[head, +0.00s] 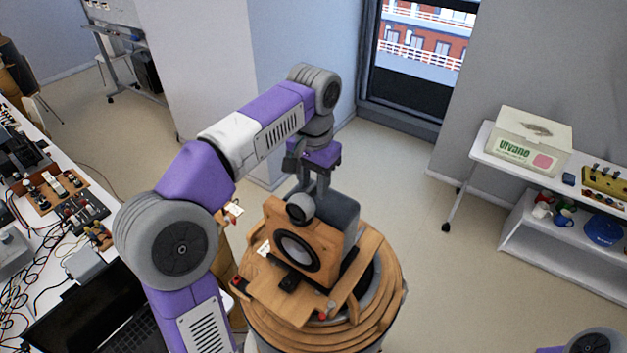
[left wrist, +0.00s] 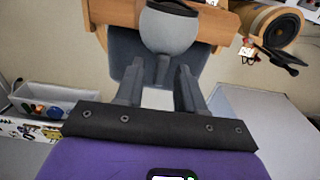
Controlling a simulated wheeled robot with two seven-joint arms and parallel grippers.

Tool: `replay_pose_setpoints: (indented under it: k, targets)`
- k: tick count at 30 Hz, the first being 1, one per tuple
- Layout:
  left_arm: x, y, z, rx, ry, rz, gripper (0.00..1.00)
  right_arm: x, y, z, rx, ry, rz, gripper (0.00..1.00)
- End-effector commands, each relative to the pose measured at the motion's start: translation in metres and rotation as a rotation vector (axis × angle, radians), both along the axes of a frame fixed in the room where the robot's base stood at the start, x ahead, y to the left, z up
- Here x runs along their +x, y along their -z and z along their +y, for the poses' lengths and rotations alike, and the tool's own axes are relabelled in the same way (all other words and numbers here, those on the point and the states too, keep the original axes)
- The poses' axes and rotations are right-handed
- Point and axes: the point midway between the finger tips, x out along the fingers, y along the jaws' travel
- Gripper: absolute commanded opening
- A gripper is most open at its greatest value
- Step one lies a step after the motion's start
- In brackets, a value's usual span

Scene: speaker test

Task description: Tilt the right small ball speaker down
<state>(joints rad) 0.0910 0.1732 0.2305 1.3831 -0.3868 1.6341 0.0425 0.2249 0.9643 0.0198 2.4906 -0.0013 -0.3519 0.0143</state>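A grey small ball speaker (head: 300,207) sits on top of a wooden speaker box (head: 325,240) with a dark round cone. In the left wrist view the ball speaker (left wrist: 168,32) is at top centre, with a narrow grey part below it. My left gripper (head: 317,190) is just above and behind the ball in the head view. In the left wrist view its two fingers (left wrist: 158,78) are apart, the ball lying beyond their tips. Whether they touch it cannot be told. My right gripper is out of view.
The box stands on a round wooden-topped stand (head: 385,290). Another wooden speaker with a dark cone (left wrist: 282,27) shows at upper right in the left wrist view. A cluttered workbench is at left, a white shelf (head: 560,225) at right. Open floor lies between.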

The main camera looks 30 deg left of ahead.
Motion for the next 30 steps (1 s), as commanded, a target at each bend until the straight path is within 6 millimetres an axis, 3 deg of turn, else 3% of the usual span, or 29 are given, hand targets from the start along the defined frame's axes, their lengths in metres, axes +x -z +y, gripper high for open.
replay_pose_setpoints:
  k: [8,16,23,30]
  targets:
    - [0.0,0.002,0.0,0.0,-0.001,0.0,0.38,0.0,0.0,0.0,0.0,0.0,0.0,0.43]
    - [0.0,0.001,0.0,0.0,0.0,0.001,0.0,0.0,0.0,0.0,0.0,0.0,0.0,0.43]
    - [0.0,0.002,0.0,0.0,0.0,-0.005,0.0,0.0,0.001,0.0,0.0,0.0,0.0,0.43]
    - [-0.003,0.001,0.0,-0.005,0.0,-0.081,0.0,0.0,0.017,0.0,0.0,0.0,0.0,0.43]
